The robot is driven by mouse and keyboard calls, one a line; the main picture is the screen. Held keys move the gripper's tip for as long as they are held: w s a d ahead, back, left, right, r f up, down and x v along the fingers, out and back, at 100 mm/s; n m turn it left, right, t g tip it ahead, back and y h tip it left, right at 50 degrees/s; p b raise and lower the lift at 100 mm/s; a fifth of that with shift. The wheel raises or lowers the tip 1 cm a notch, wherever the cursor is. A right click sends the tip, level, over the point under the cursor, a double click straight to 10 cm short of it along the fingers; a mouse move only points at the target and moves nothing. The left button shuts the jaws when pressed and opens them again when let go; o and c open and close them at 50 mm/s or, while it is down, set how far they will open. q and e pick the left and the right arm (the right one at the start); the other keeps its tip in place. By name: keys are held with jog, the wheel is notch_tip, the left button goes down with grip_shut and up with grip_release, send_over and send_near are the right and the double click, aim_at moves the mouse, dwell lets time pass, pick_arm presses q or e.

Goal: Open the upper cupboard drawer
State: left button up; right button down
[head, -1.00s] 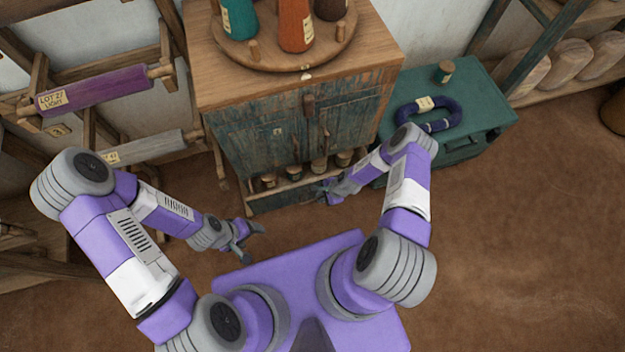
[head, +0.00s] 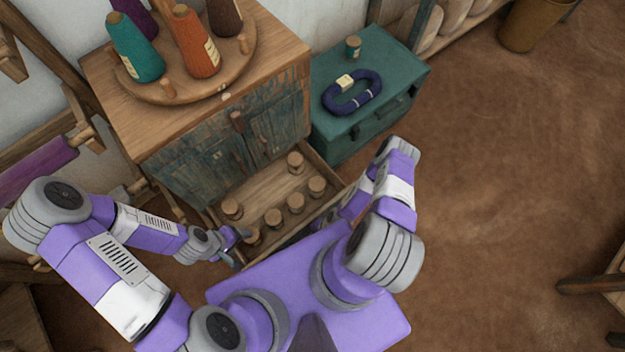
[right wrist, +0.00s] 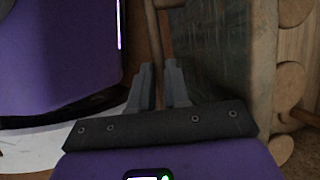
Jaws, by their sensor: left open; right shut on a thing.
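The cupboard (head: 205,165) stands at the left in the head view, and its drawer (head: 262,190) is pulled well out below the doors. Several wooden-topped bobbins (head: 295,202) stand in the drawer. In the right wrist view the drawer's worn grey-green front (right wrist: 225,50) runs up beside a brown handle (right wrist: 158,42). My right gripper (right wrist: 161,82) is shut on this handle; in the head view my own arm and base hide its fingers. My left gripper (head: 236,240) is open and empty, close to the drawer's near left corner.
A round board (head: 185,92) with cones of coloured yarn is on the cupboard top. A green chest (head: 350,125) with a blue yarn loop (head: 352,92) stands right of the cupboard. Wooden racks are at the left.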

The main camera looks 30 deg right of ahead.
jog(key=shift+s+d, duration=0.1)
jog(key=shift+s, duration=0.05)
jog(key=c, duration=1.1)
grip_release()
jog(key=shift+s, duration=0.1)
jog(key=shift+r, duration=0.1)
